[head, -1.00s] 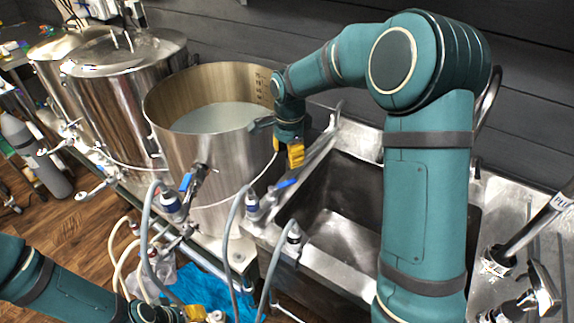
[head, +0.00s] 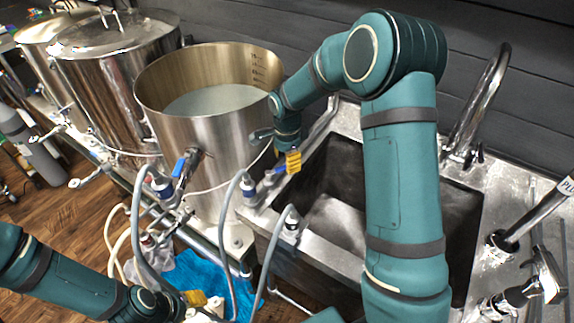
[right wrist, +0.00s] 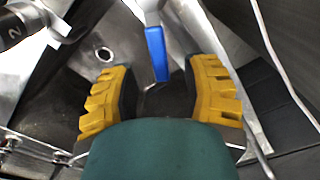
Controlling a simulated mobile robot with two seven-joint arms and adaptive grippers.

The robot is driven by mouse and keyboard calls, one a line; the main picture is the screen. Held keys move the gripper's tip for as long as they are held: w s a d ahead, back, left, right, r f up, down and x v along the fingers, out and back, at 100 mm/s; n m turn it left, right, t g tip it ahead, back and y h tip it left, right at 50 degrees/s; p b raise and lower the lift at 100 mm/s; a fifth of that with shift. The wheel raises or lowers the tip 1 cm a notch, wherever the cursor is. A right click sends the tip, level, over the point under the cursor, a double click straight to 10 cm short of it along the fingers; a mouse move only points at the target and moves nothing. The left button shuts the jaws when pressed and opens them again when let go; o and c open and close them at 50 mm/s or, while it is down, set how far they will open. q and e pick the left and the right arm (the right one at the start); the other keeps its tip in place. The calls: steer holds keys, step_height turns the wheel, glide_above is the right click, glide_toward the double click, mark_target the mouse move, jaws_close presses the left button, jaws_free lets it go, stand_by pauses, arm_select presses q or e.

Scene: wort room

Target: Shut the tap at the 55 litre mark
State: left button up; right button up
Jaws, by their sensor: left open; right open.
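An open steel kettle (head: 205,150) stands left of the sink with pale liquid (head: 215,100) inside. Level marks (head: 257,66) run up its inner wall, but their figures are too small to read. One blue tap lever (head: 179,168) is on the kettle's front. A second blue lever (head: 280,168) is by the sink edge; it also shows in the right wrist view (right wrist: 157,53). My right gripper (head: 288,160) is open close to this second lever, which lies between and just beyond the fingers (right wrist: 158,80).
A steel sink (head: 345,190) with a curved faucet (head: 490,95) lies to the right. Grey hoses (head: 228,225) loop up in front of the kettle. Two lidded vessels stand at the left, and a blue cloth (head: 205,280) lies below the hoses.

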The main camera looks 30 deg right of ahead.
steer(key=shift+f, duration=0.9)
jaws_close()
steer(key=shift+s, duration=0.1)
